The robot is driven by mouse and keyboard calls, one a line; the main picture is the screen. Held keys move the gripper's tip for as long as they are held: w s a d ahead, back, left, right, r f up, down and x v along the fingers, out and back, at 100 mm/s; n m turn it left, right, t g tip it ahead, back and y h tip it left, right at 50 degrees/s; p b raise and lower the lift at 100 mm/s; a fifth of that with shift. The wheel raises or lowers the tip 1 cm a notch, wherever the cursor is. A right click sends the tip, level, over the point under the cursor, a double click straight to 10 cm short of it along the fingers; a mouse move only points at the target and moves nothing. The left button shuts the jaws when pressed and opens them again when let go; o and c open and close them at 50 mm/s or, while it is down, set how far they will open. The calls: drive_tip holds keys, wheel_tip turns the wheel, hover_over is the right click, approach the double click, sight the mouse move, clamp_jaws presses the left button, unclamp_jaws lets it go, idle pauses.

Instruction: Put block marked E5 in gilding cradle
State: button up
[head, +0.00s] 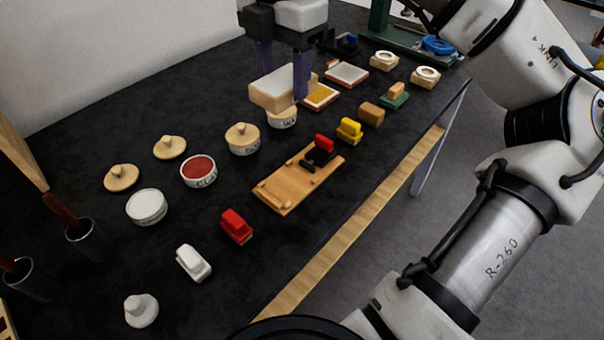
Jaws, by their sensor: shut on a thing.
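My gripper (283,82) is at the top middle of the head view, pointing down, with one dark purple finger on either side of a pale wooden block (270,97). It is shut on this block, whose upper face looks whitish. No E5 mark is readable on it. A wooden board with small pegs and a rail (284,190), which looks like the gilding cradle, lies nearer the table's front edge, below the gripper in the picture. A black tool with a red handle (322,147) is at its far end. The block is apart from the board; its exact height is unclear.
Beside the block are a labelled bowl (283,120) and a tray with yellow content (322,95). A lidded pot (243,139), a red-filled bowl (198,171), a red block (237,227) and a yellow block (349,131) stand around the board on the dark table (210,90).

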drive_tip(key=p, duration=0.2)
approach(289, 183)
wheel_tip(289, 183, down, 5)
drive_tip(key=shift+f, duration=0.45)
drive_tip(key=shift+f+b, duration=0.2)
drive_tip(key=shift+b, duration=0.15)
drive_tip(key=o, duration=1)
drive_tip(key=shift+r, duration=0.1)
drive_tip(key=shift+r+p, duration=0.25)
drive_tip(key=shift+p, duration=0.2)
wheel_tip(289, 183, up, 12)
drive_tip(key=shift+f+b, duration=0.1)
drive_tip(key=shift+b, duration=0.6)
